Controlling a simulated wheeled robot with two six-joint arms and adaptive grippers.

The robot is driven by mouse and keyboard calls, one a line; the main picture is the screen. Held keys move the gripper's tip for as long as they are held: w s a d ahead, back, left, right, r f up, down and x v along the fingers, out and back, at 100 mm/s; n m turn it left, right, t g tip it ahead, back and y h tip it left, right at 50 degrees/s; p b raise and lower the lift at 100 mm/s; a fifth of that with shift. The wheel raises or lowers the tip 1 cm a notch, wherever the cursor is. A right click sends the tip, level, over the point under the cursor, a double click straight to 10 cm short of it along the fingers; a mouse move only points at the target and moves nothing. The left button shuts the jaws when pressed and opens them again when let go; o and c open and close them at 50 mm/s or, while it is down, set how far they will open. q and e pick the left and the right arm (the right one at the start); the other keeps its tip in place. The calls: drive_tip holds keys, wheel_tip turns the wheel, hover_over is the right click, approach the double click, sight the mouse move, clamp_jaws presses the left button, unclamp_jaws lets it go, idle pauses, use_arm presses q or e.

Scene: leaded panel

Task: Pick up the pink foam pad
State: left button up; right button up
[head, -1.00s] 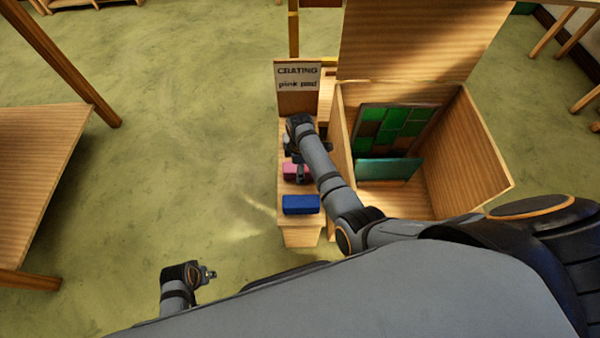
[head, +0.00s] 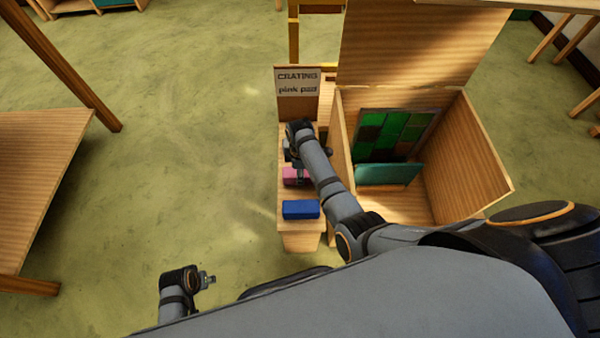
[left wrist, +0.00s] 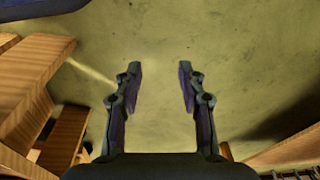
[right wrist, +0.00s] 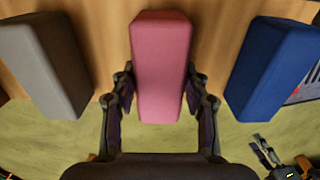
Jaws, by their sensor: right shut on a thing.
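The pink foam pad (head: 291,177) is on the narrow wooden bench, partly hidden by my right arm. In the right wrist view the pink pad (right wrist: 160,60) stands between the two fingers of my right gripper (right wrist: 160,88), which is shut on it. I cannot see a gap between pad and bench. My left gripper (left wrist: 160,78) is open and empty over the floor; in the head view it (head: 208,280) is low, left of the bench.
A blue pad (head: 300,209) and a grey pad (right wrist: 45,65) flank the pink one. A sign (head: 298,84) reads "CRATING pink pad". Right of the bench, an open wooden crate (head: 470,160) holds a leaded panel (head: 393,132) and a teal pad (head: 388,174).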

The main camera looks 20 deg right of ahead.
use_arm(q)
drive_tip(key=s+a+f+p, duration=0.3)
drive_tip(key=s+f+p, duration=0.1)
drive_tip(key=s+f, duration=0.25)
use_arm(e)
wheel_tip(320, 180, up, 4)
drive_tip(key=shift+f, duration=0.2)
drive_tip(key=r+p, duration=0.1)
drive_tip(key=p, duration=0.1)
drive_tip(key=s+r+p, duration=0.1)
drive_tip(key=p, duration=0.1)
drive_tip(key=shift+s+r, duration=0.1)
drive_tip(key=shift+s, duration=0.15)
use_arm(q)
drive_tip(key=s+p, duration=0.5)
drive_tip(key=s, duration=0.6)
wheel_tip(320, 180, up, 15)
drive_tip(key=p, duration=1.4)
drive_tip(key=shift+w, duration=0.2)
use_arm(e)
drive_tip(key=s+r, duration=0.7)
drive_tip(key=s, duration=0.5)
drive_tip(key=shift+s, duration=0.25)
